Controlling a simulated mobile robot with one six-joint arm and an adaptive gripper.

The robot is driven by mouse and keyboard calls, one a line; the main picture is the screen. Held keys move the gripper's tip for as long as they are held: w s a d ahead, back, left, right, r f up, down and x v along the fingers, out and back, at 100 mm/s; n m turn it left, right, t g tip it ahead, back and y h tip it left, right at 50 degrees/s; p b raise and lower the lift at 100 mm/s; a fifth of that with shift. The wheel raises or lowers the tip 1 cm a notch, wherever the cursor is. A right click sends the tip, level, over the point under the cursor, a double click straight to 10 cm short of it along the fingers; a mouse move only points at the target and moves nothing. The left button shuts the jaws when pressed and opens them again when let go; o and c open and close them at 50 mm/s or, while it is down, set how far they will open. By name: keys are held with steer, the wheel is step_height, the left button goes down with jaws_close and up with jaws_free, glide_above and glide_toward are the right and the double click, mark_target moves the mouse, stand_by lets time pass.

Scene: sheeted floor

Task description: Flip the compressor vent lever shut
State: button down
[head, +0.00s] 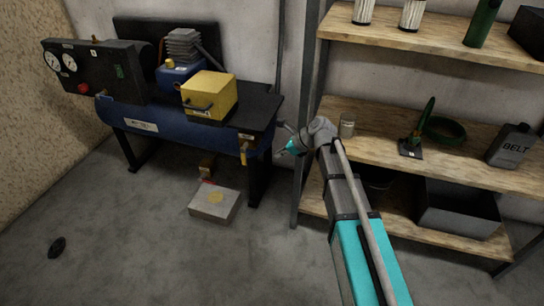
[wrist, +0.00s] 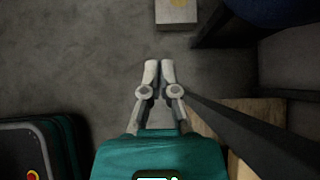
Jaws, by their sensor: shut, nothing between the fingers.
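The compressor is a long blue tank (head: 180,140) on black legs at the left of the head view. A small yellow lever (head: 244,153) hangs roughly downward at the tank's right end; I take it for the vent lever, but it is too small to read its setting. My gripper (head: 281,154) is to the right of the lever, apart from it, with its fingers hard to make out. In the wrist view my gripper (wrist: 159,68) is shut and empty, pointing over bare floor. Part of the blue tank (wrist: 272,10) shows at the top right there; the lever is not visible.
A wooden shelf rack (head: 405,145) with a grey upright (head: 309,100) stands close to my arm. A pale box (head: 213,204) lies on the floor below the tank. A yellow box (head: 209,95) sits on the compressor top. The front floor is mostly clear.

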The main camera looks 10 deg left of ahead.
steer(key=a+r+b+x, duration=0.2)
steer(key=b+x, duration=0.4)
steer(key=x, duration=0.6)
steer(key=shift+w, duration=0.15)
